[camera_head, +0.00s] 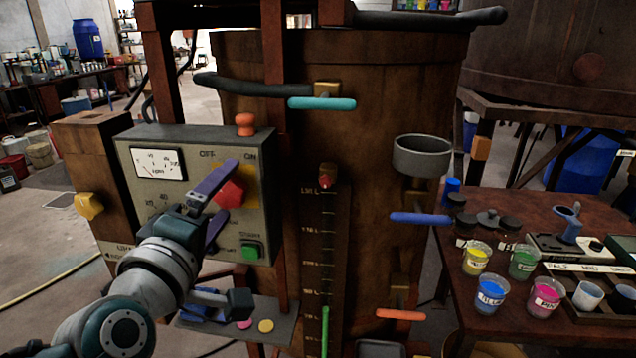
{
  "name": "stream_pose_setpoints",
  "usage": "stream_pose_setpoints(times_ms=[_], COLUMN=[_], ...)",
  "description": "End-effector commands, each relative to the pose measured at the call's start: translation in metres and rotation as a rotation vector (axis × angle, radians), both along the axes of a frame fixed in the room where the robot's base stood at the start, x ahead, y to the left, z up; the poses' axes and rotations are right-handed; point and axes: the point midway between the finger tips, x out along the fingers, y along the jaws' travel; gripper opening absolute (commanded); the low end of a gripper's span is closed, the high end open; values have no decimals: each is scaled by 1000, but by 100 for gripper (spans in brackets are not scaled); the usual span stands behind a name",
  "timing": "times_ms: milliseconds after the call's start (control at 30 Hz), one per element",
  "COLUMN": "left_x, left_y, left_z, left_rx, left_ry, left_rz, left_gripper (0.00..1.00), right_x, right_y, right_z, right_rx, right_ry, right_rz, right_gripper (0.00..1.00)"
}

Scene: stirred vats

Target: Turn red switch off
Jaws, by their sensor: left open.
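The red switch (232,194) is on the front of a grey control box (265,180), below the printed OFF and ON labels. Part of it is hidden behind a finger, and I cannot tell its exact setting. My left gripper (219,203) is open in front of the box, its purple fingers at the switch, one above and one lower. I cannot tell whether they touch it. My right gripper is not in view.
The box also bears a dial gauge (157,163), an orange knob (245,124) on top and a green button (250,250). A large brown vat (370,140) stands just right. A table (480,340) with several paint cups is at the right. Floor at far left is open.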

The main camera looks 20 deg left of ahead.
Motion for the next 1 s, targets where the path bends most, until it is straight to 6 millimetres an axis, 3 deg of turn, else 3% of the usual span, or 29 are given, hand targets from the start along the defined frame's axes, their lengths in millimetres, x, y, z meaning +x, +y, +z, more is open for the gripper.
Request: stream_pose_setpoints(times_ms=[233,700,1000], left_x=[-12,-88,-97], left_y=[-3,-21,-23], left_z=[-1,-2,0], left_rx=[-1,0,0], left_ry=[2,2,-1], left_rz=[0,0,0], left_gripper=[92,92,92], right_x=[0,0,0], right_y=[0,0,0], right_z=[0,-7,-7], right_rx=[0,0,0], right_ry=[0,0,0], right_rz=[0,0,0], right_gripper=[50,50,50])
